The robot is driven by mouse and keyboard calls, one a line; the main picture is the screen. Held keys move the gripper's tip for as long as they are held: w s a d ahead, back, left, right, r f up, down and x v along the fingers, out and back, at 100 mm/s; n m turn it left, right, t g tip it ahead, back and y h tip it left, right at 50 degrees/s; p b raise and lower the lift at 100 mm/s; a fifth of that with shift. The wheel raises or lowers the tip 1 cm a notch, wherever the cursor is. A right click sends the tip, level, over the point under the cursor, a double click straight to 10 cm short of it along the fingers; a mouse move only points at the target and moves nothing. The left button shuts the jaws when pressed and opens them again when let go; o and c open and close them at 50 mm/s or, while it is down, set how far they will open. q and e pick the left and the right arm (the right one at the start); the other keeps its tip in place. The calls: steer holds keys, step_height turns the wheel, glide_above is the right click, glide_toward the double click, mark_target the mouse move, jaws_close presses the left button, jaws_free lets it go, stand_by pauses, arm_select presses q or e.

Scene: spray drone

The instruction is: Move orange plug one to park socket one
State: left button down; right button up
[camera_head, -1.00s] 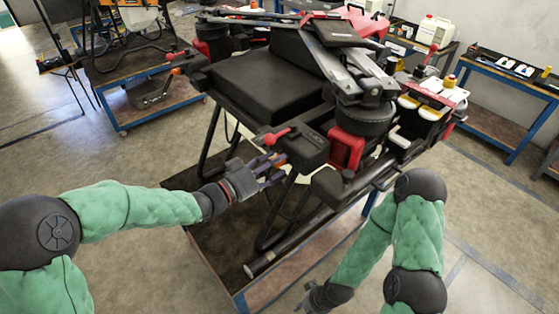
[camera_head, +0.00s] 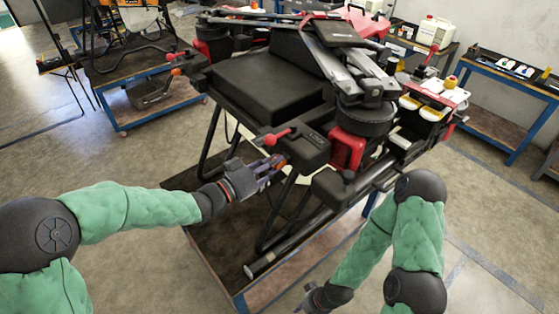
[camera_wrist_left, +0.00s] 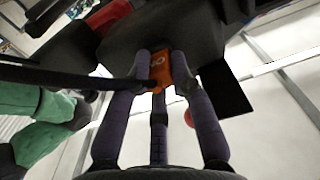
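The orange plug (camera_wrist_left: 181,68) shows between the fingertips of my left gripper (camera_wrist_left: 161,65) in the left wrist view, at the dark underside of the drone. A black cable (camera_wrist_left: 60,76) runs left from near the fingers. In the head view the left gripper (camera_head: 272,167) is at the near corner of the drone, with the orange plug (camera_head: 280,160) at its tips. The fingers appear closed around the plug; their exact contact is partly hidden. My right gripper (camera_head: 315,298) is low at the bottom edge, partly cut off, its fingers unclear. I cannot identify park socket one.
The large black drone (camera_head: 265,85) stands on a blue-framed cart (camera_head: 215,250). Other blue-framed benches (camera_head: 500,75) stand behind. The floor around the cart is clear.

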arm_select(q)
steer(key=shift+s+f, duration=0.1)
steer(key=shift+s, duration=0.05)
steer(key=shift+v, duration=2.95)
arm_select(e)
steer(key=shift+r, duration=0.2)
